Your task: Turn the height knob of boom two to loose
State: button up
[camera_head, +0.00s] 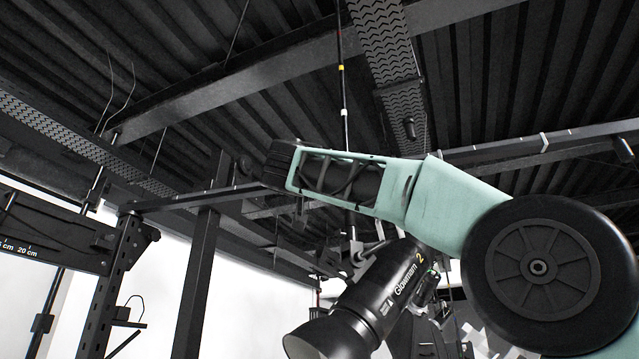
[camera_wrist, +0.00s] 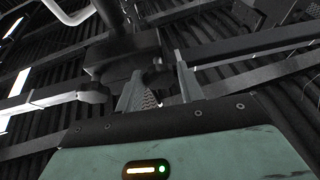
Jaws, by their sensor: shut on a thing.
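In the wrist view, the two grey fingers of my gripper (camera_wrist: 160,92) point up at a dark clamp block (camera_wrist: 122,54) on a boom. A small dark round knob (camera_wrist: 157,76) sits between the fingertips, and my gripper is shut on it. The knob's markings and setting cannot be read. In the head view, the boom (camera_head: 170,201) is a long dark bar passing behind my mint-green arm. The fingers and the knob are too dark to make out there. A black lamp marked "2" (camera_head: 372,292) hangs below my arm.
A black upright post (camera_head: 200,270) stands left of the lamp. A rack with a scale (camera_head: 60,240) is at the far left. Dark ceiling beams (camera_head: 270,70) and a thin hanging rod (camera_head: 342,90) are overhead. In the wrist view, a pale curved pipe (camera_wrist: 68,14) is at top left.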

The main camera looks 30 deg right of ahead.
jog(key=shift+n, duration=0.5)
jog(key=n+y+p, duration=0.1)
jog(key=n+y, duration=0.1)
jog(key=n, duration=0.4)
jog(key=n+y+p, duration=0.1)
jog(key=n+y, duration=0.2)
jog(key=n, duration=0.4)
jog(key=r+n+y+p, duration=0.1)
jog(key=n+y, duration=0.2)
jog(key=n, duration=0.4)
jog(key=shift+s+d, duration=0.25)
jog(key=shift+s, duration=0.05)
jog(key=shift+n, duration=0.3)
jog(key=o, duration=1)
jog(key=b+v, duration=0.2)
jog(key=v, duration=1.5)
jog(key=shift+s+b, duration=0.25)
jog(key=shift+b, duration=0.05)
